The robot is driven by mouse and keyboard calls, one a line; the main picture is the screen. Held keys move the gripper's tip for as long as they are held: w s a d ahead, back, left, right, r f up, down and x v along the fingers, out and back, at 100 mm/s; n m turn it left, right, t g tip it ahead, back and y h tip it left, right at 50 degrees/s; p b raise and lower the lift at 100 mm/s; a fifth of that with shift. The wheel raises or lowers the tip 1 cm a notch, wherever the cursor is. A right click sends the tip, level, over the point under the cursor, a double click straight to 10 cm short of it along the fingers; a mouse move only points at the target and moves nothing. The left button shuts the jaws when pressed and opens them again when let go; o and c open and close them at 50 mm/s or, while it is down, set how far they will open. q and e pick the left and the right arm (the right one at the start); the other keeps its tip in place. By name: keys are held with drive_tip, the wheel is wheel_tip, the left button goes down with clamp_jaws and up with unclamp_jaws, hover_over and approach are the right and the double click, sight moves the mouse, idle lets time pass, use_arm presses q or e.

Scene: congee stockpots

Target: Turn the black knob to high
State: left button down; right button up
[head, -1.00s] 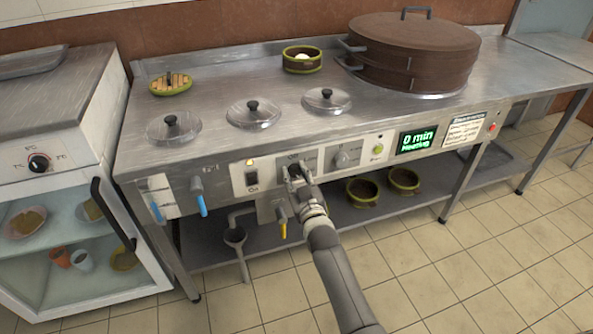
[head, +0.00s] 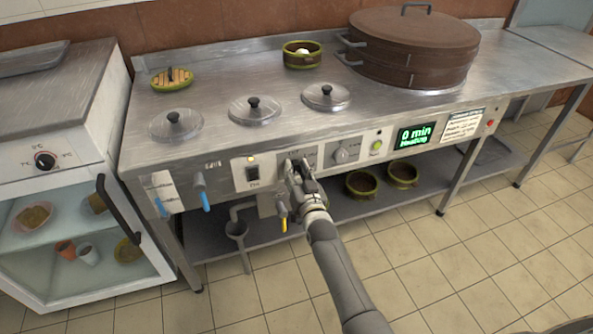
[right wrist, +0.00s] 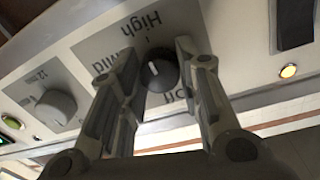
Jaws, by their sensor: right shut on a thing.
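The black knob (right wrist: 162,72) sits on a grey dial plate marked High, Mild and a partly covered Off. A white pointer line on it slants up toward the High side in the right wrist view; its exact setting is hard to tell. My right gripper (right wrist: 157,62) has one finger on each side of the knob and is shut on it. In the head view my right gripper (head: 298,168) is at the counter's front panel and hides most of the knob. My left gripper is not in view.
A grey timer knob (head: 346,150) is beside the dial plate. A rocker switch (head: 252,175) with a lit lamp is on the other side. Taps (head: 202,190) stick out below. The display (head: 414,136) reads 0 min, Heating. Lidded pots (head: 255,110) and a steamer (head: 410,45) are on top.

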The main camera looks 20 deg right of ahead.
drive_tip(key=shift+s+f, duration=0.1)
drive_tip(key=shift+f, duration=0.15)
drive_tip(key=o, duration=0.8)
drive_tip(key=shift+o, duration=1.1)
drive_tip(key=shift+r, duration=0.1)
drive_tip(key=s, duration=1.2)
drive_tip(key=shift+a, duration=0.15)
